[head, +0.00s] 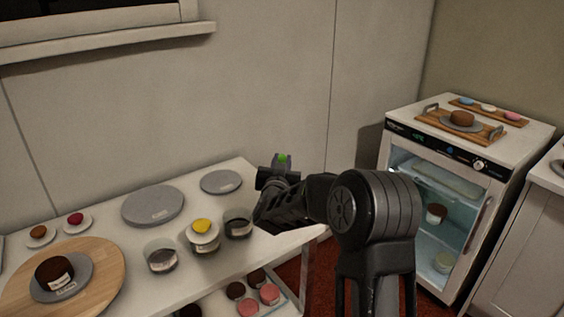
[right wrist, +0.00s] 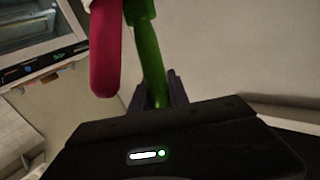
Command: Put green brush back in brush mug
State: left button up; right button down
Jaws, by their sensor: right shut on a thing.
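My right gripper (head: 276,176) is raised over the right end of the white table and shut on the green brush. Only a small green bit of the brush (head: 283,158) shows above the gripper in the head view. In the right wrist view the green brush (right wrist: 150,60) stands out between the fingers (right wrist: 160,92). A red rounded piece (right wrist: 105,50) is beside it; I cannot tell whether it belongs to the brush. I cannot make out a brush mug for certain; my right arm hides part of the table end. My left gripper is not in view.
Grey turntables (head: 153,206) and (head: 221,182) lie behind. A wooden board (head: 108,268) is at left. A glass-door cabinet (head: 408,133) stands at right.

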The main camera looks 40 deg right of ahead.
jog(key=shift+s+a+f+b, duration=0.15)
jog(key=shift+f+b, duration=0.2)
jog(key=shift+f, duration=0.35)
jog(key=shift+s+d+f+b, duration=0.1)
jog(key=shift+f+b, duration=0.2)
jog(key=shift+f, duration=0.4)
jog(key=shift+f+b, duration=0.45)
jog(key=shift+f, duration=0.1)
jog(key=c, duration=1.2)
grip_release()
jog(key=shift+o, duration=0.2)
jog(key=shift+w+y, duration=0.1)
jog(key=shift+y, duration=0.2)
jog(key=shift+r+p, duration=0.45)
notch_tip(320, 180, up, 10)
jog(key=p, duration=0.6)
jog(key=shift+w+f, duration=0.15)
jog(key=shift+w, duration=0.1)
